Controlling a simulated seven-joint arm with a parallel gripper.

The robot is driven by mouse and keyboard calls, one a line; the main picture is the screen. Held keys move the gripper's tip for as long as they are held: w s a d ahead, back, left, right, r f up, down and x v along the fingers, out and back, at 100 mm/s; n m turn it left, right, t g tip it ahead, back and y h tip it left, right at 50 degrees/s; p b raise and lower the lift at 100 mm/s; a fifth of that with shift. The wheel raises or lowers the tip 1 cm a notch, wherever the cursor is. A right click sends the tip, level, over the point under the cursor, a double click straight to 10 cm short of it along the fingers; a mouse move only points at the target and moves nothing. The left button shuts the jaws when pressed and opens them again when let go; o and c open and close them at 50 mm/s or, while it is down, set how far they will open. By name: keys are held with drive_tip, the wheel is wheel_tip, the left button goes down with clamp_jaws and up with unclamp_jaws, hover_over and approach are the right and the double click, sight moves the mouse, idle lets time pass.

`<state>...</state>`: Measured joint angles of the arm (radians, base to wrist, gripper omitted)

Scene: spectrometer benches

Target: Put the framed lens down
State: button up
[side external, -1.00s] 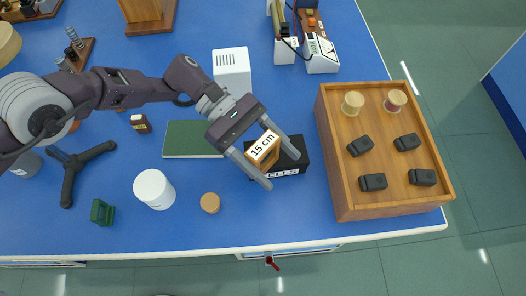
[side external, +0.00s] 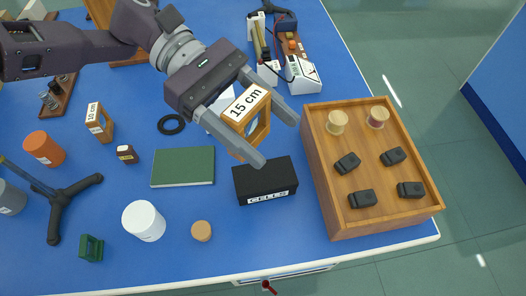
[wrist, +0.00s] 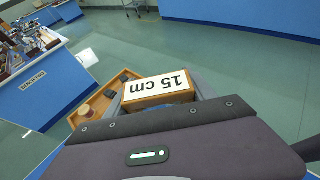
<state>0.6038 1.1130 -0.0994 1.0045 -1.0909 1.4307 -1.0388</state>
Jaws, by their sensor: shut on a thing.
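The framed lens, a wooden frame with a white "15 cm" label (side external: 246,104), is held between the fingers of my gripper (side external: 272,140). It is in the air; in the side view it appears above and behind the black "CELLS" box (side external: 265,180), and the box top is clear. In the wrist view the labelled top of the frame (wrist: 158,91) shows between the fingers, tilted, and the lower part is hidden. A second framed lens, labelled "10 cm" (side external: 99,123), stands on the blue bench at the left.
A wooden tray (side external: 321,187) with spools and black clips stands at the right. A green book (side external: 183,167), white jar (side external: 144,221), cork disc (side external: 201,231) and black ring (side external: 171,124) lie on the bench (side external: 200,265). Bare blue bench lies in front of the book.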

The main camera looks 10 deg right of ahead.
sight(268, 119)
drive_tip(key=w+d+f+n+t, duration=0.1)
drive_tip(key=d+f+n+h, duration=0.1)
drive_tip(key=shift+w+d+f+t+h, duration=0.15)
drive_tip(key=shift+w+d+t+h, duration=0.15)
drive_tip(key=shift+w+t, duration=0.1)
drive_tip(key=f+t, duration=0.1)
drive_tip(key=f, duration=0.4)
drive_tip(key=w+f+n+h, duration=0.1)
drive_tip(key=f, duration=0.3)
drive_tip(key=w+d+f+n+t, duration=0.1)
drive_tip(key=f, duration=0.4)
drive_tip(key=shift+f+t, duration=0.3)
drive_tip(key=shift+f, duration=0.1)
drive_tip(key=o, duration=1.6)
